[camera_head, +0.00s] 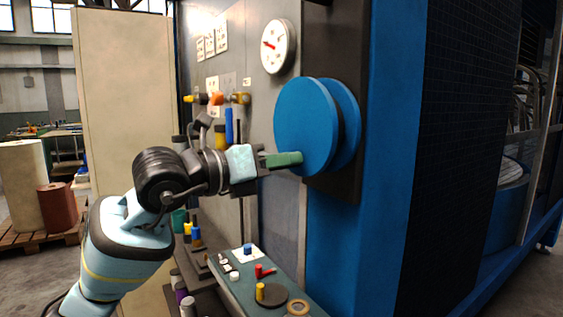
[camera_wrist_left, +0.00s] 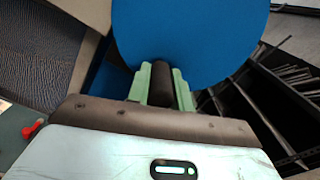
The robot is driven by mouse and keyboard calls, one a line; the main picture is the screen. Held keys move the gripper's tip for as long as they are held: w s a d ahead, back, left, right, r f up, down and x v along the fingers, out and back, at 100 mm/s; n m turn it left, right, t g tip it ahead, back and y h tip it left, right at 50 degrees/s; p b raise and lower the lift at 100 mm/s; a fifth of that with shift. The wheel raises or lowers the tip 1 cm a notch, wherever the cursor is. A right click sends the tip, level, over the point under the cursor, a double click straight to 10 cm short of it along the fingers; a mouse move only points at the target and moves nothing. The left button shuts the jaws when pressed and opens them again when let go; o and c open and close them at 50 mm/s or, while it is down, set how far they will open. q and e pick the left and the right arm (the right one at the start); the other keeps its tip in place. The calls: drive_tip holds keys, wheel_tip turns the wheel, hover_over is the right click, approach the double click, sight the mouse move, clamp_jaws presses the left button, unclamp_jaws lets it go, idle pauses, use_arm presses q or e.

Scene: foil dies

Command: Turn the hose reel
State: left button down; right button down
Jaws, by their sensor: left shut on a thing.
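The blue hose reel (camera_head: 305,125) is a pair of round blue discs on a dark mounting plate at the side of the blue machine frame. My left gripper (camera_head: 284,160) reaches in from the left to the lower left part of the front disc. In the left wrist view, the gripper's green fingers (camera_wrist_left: 160,84) are shut on a dark cylindrical handle (camera_wrist_left: 157,85) in front of the blue disc (camera_wrist_left: 190,40). In the head view the fingers hide this handle. My right gripper is in neither view.
A round white gauge (camera_head: 278,46) is above the reel. Below my left arm, a narrow bench (camera_head: 275,273) carries several small items, including a yellow cylinder (camera_head: 260,292) and a red part (camera_head: 263,271). A dark mesh panel (camera_head: 455,130) stands right of the reel.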

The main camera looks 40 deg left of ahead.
use_arm(q)
drive_tip(key=c, duration=1.2)
unclamp_jaws()
drive_tip(key=shift+c, duration=0.2)
drive_tip(key=b+v, duration=0.2)
drive_tip(key=v, duration=0.5)
drive_tip(key=shift+s+a, duration=0.15)
drive_tip(key=shift+s, duration=0.2)
